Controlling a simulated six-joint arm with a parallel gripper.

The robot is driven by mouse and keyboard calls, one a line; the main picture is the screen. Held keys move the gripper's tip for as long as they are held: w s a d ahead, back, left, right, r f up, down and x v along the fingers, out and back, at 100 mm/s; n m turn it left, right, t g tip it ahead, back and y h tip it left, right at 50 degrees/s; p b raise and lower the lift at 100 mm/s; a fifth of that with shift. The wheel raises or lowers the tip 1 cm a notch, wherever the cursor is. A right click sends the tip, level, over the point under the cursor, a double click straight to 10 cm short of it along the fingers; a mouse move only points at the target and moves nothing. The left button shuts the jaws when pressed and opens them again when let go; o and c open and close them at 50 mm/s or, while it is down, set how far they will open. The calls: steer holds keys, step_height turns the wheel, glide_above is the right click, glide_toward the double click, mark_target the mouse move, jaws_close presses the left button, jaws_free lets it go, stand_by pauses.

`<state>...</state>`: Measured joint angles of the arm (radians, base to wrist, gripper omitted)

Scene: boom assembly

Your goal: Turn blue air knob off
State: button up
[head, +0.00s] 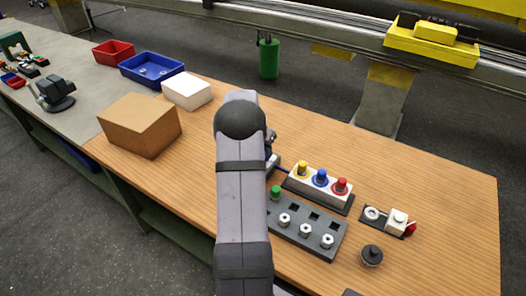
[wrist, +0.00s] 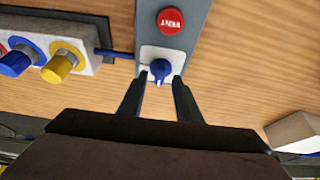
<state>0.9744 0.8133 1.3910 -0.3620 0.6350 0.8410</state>
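In the wrist view a small blue knob (wrist: 160,70) sits on a pale plate at the end of a grey panel (wrist: 170,42). Its pointer aims toward the top of the picture, slightly left. My gripper (wrist: 159,76) is open, with one finger on each side of the knob. Narrow gaps seem to show between knob and fingers; contact is hard to tell. In the head view my arm hides this knob and most of the gripper.
A red button (wrist: 172,19) is on the same panel. A white block with yellow, blue and red knobs (head: 318,187) stands close by, linked by a blue tube (wrist: 118,54). A dark socket block (head: 305,228) is in front. A cardboard box (head: 140,125) and white box (head: 187,91) stand left.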

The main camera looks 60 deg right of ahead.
steer(key=b+v, duration=0.2)
steer(key=v, duration=0.4)
steer(key=shift+a, duration=0.2)
steer(key=w+a+n+t+y, duration=0.1)
steer(key=w+a+n, duration=0.25)
steer(key=a, duration=0.95)
steer(key=w+a+n+y, duration=0.1)
steer(key=w+a+n, duration=0.3)
steer(key=a, duration=0.9)
steer(key=s+a+f+n+y, duration=0.1)
steer(key=s+a+n, duration=0.2)
steer(key=s+a, duration=0.35)
steer(key=s+a+f+n+g+y, duration=0.1)
steer(key=s+a+n, duration=0.25)
steer(key=a, duration=0.55)
steer(key=s+a+f+n, duration=0.1)
steer(key=s+a+n, duration=0.3)
steer(key=a, duration=0.3)
step_height(320, 180, down, 39)
steer(key=b, duration=3.8)
steer(key=shift+b, duration=0.35)
steer(key=shift+a+r, duration=0.15)
